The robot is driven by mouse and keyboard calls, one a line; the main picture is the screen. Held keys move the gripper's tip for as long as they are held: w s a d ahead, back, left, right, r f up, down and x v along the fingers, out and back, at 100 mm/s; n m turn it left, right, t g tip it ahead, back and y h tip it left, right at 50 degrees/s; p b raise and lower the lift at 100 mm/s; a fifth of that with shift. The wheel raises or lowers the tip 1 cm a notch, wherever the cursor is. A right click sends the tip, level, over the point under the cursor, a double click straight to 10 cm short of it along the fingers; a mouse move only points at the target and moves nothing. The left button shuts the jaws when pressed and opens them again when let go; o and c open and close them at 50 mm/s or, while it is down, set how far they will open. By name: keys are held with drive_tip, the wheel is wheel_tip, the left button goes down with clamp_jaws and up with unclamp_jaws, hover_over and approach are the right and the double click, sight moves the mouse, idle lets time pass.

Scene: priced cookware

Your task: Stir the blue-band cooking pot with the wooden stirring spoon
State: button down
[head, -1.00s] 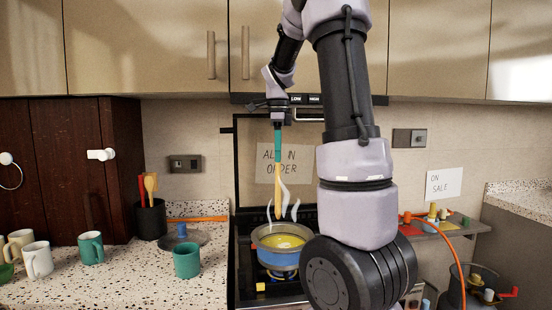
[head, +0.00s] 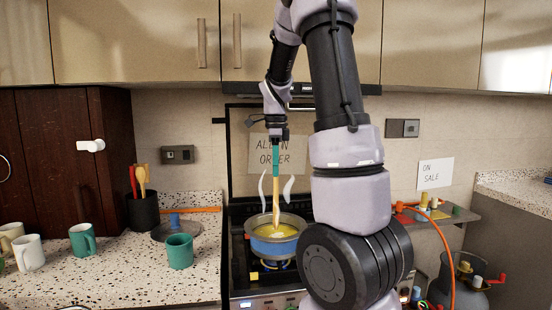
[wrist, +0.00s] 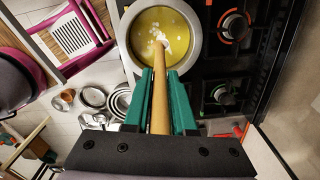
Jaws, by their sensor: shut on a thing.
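The blue-band cooking pot (head: 273,247) stands on the stove with yellow contents and steam above it. My gripper (head: 276,170) has teal fingers and is shut on the wooden stirring spoon (head: 276,200). The spoon hangs nearly upright, and its lower end lies within the pot's opening. In the wrist view, the spoon (wrist: 160,100) runs between my fingers (wrist: 160,75) towards the yellow contents inside the pot's rim (wrist: 122,40). A pale patch shows around the spoon's end, so its exact depth is hard to tell.
The black stove (head: 237,285) has a lit burner under the pot. A teal mug (head: 180,252), a grey lid (head: 165,233) and a black utensil holder (head: 143,212) stand on the left counter. An orange hose (head: 453,265) and a shelf of small items (head: 440,215) are at right.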

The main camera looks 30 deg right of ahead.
drive_tip(key=shift+f, duration=2.7)
